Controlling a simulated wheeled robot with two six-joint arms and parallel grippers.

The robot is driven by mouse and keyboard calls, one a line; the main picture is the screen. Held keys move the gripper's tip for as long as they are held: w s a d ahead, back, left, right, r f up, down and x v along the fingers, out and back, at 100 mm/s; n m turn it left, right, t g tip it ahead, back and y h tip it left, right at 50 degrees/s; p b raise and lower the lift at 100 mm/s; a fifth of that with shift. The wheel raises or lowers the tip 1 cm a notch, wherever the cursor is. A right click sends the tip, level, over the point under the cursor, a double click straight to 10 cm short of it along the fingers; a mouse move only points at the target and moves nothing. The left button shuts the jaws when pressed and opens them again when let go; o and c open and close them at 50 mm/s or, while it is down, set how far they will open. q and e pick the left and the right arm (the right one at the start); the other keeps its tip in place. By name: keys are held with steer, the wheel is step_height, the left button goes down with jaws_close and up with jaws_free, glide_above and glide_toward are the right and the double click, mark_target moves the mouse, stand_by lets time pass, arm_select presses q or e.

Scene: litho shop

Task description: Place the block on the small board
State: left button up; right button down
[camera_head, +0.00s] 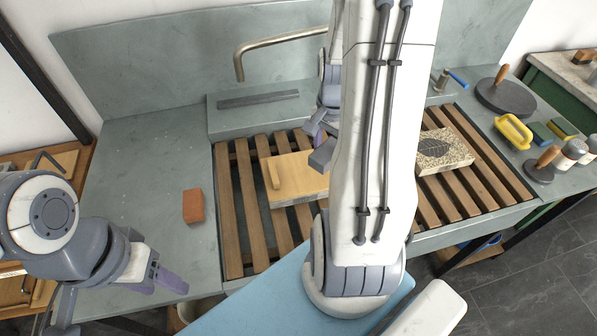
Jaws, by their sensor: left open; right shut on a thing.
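A small grey block (321,156) is at the jaws of my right gripper (317,136), which is shut on it. It shows above the right part of a small pale wooden board (298,186); I cannot tell whether it touches. My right forearm hides the board's right end and much of the gripper. The board lies on the slatted wooden rack and has a raised wooden strip on its left side. My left gripper (115,293) is open and empty at the lower left, over the counter's front edge.
A red-orange brick (193,206) lies on the grey counter left of the rack (231,225). A speckled stone with a leaf print (444,151) lies on the rack's right. A curved tap (240,62) stands behind. Several tools and bottles crowd the right side.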

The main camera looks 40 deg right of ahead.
steer(key=s+d+r+m, duration=0.1)
steer(key=s+d+m, duration=0.1)
steer(key=s+d, duration=0.25)
glide_above(309, 170)
step_height(309, 170, down, 7)
steer(key=shift+r+p, duration=0.2)
steer(key=shift+p, duration=0.25)
step_height(309, 170, down, 3)
steer(key=shift+w+f+p, duration=0.1)
steer(key=shift+p, duration=0.25)
steer(key=shift+f, duration=0.45)
steer(key=shift+c, duration=0.6)
jaws_free()
steer(key=shift+f, duration=0.15)
